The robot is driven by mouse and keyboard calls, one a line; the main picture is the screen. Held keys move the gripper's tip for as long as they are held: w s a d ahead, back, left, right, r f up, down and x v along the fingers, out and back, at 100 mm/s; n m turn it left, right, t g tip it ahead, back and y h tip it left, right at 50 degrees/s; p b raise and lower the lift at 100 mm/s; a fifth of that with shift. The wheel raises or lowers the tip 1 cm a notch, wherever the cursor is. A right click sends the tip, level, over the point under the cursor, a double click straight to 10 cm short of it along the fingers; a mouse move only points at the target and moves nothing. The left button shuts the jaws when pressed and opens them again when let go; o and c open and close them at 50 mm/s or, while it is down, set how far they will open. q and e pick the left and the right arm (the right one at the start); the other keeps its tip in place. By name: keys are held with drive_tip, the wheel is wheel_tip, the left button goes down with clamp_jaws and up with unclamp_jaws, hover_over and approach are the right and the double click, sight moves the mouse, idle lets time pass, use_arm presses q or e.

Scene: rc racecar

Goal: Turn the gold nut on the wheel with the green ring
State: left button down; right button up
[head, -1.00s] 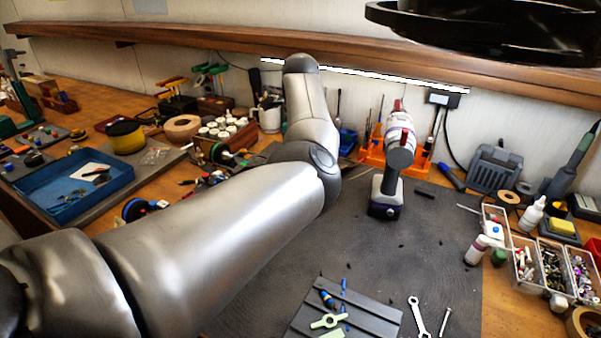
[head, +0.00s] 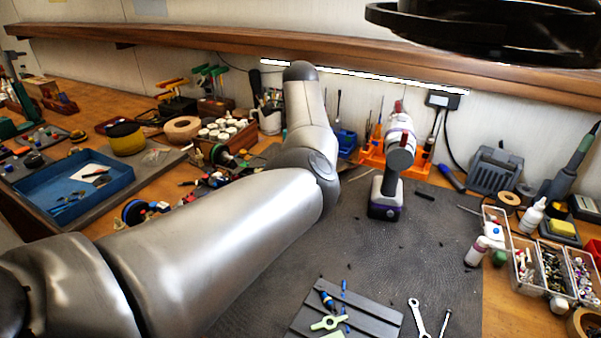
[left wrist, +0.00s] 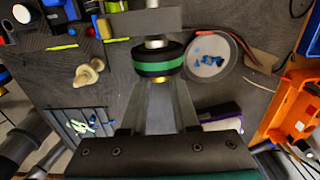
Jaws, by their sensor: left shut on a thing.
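In the left wrist view, the wheel with the green ring (left wrist: 157,62) is a black tyre with a bright green band, on a grey shaft. The gold nut (left wrist: 160,80) shows at the wheel's near face. My left gripper (left wrist: 160,86) has its two grey fingers reaching up to the nut, tips on either side of it, shut on it. In the head view my left arm crosses the picture and the left gripper is hidden. My right gripper is in neither view.
A cordless drill (head: 391,165) stands on the dark mat (head: 400,262). An orange holder (head: 375,158) is behind it. Parts bins (head: 522,265) stand at the right and a blue tray (head: 75,190) at the left. A grooved grey block (head: 372,318) with small parts lies in front.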

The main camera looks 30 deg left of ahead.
use_arm(q)
drive_tip(key=shift+d+r+t, duration=0.1)
drive_tip(key=shift+t, duration=0.4)
drive_tip(key=shift+s+t, duration=0.15)
drive_tip(key=shift+t, duration=0.85)
drive_tip(key=c, duration=0.6)
unclamp_jaws()
drive_tip(key=shift+s, duration=0.1)
drive_tip(key=shift+c, duration=0.2)
drive_tip(key=v, duration=1.5)
